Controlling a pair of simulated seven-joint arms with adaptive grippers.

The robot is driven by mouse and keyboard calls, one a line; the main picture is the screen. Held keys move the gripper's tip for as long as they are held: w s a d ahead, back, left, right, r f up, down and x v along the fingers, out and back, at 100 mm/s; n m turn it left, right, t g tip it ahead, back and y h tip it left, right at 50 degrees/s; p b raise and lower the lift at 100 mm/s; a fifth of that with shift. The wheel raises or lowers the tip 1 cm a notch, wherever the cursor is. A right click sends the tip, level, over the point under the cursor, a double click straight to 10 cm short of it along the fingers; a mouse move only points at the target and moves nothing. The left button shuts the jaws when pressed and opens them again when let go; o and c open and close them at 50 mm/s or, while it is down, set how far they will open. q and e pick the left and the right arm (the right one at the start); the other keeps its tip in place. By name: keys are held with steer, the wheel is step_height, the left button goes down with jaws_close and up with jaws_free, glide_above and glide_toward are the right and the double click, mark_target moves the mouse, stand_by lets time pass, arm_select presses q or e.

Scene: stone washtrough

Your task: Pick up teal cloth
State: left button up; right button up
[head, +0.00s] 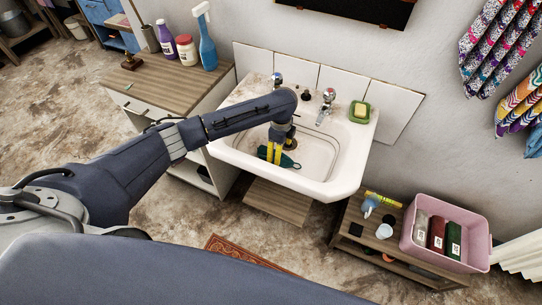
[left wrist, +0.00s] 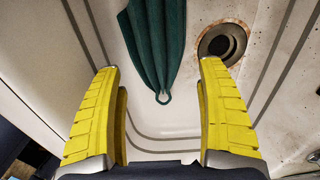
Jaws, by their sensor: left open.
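The teal cloth (left wrist: 157,45) lies in the white sink basin, gathered in folds to a small loop at its near end. In the head view a small part of the cloth (head: 289,162) shows beside the gripper, and the rest is hidden by my arm. My left gripper (head: 273,153) points down into the basin. In the left wrist view its two yellow fingers (left wrist: 160,100) are wide apart, with the looped end of the cloth between and beyond them and nothing held. My right gripper is in neither view.
The sink (head: 325,188) has a raised rim, taps (head: 326,97) at the back and a green soap dish (head: 359,112). The drain (left wrist: 222,42) is right of the cloth. A cabinet (head: 165,82) with bottles stands left; a pink bin (head: 478,254) sits lower right.

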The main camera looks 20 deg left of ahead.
arm_select(q)
steer(key=shift+a+f, duration=0.1)
steer(key=shift+f, duration=2.65)
steer(key=c, duration=0.9)
steer(key=shift+r, duration=0.1)
step_height(320, 180, up, 20)
steer(key=shift+f, duration=0.1)
